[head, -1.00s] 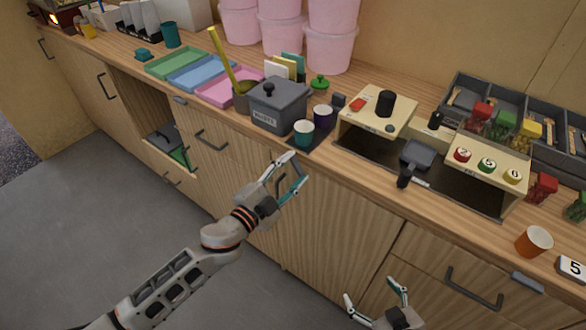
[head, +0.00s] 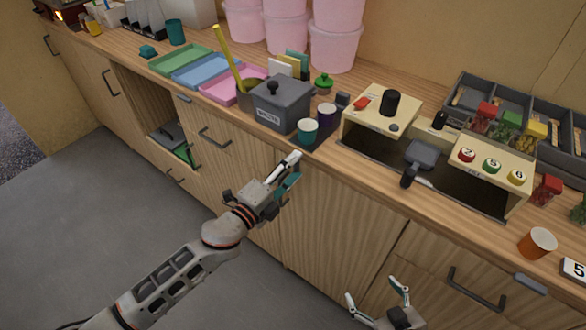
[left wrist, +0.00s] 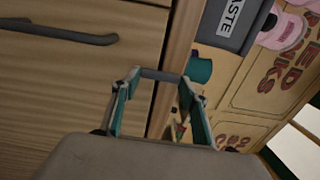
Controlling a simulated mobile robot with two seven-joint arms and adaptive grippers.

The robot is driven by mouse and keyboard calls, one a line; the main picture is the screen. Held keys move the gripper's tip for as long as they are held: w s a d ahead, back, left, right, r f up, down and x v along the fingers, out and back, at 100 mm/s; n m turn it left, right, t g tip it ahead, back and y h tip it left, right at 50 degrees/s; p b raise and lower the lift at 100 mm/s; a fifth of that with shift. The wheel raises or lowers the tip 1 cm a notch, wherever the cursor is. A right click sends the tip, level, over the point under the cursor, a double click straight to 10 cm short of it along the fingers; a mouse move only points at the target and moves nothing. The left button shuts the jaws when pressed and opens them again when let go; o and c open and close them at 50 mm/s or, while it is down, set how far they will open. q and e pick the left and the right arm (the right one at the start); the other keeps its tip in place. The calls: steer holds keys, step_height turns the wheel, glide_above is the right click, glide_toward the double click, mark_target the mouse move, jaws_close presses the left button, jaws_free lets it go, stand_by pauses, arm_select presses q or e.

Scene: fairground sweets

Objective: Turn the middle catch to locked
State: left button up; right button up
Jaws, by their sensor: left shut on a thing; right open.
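The middle catch (left wrist: 161,75) is a small dark grey bar at the counter's front edge. In the left wrist view it lies between my left gripper's fingertips, spanning from one to the other. In the head view my left gripper (head: 292,166) is at the counter edge above a wooden door and covers the catch. It is shut on the catch. I cannot tell which position the catch is in. My right gripper (head: 376,296) is open and empty, low in front of the cabinets.
Similar grey catches sit at the edge to the left (head: 184,98) and right (head: 530,284). A teal cup (head: 306,131) and the grey waste bin (head: 284,108) stand just behind my left gripper. A dark drawer handle (head: 214,139) sticks out left of it.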

stand_by(0.4)
arm_select(q)
steer(key=o, duration=1.1)
steer(key=v, duration=1.2)
steer(key=shift+f, duration=0.1)
steer(key=s+a+f+n+g+y, duration=0.1)
steer(key=s+a+f+n+y, duration=0.1)
steer(key=s+a+f+n, duration=0.2)
steer(key=s+a+f+n+g+y, duration=0.1)
steer(key=s+a+f+n+y, duration=0.2)
steer(key=f+n, duration=0.6)
steer(key=s+a+f+n+g+y, duration=0.1)
steer(key=s+a+f+n+y, duration=0.1)
steer(key=s+a+f+n, duration=0.3)
step_height(320, 180, down, 2)
steer(key=s+n, duration=0.2)
steer(key=shift+s+n+g+y, duration=0.3)
steer(key=shift+n+g+y, duration=0.1)
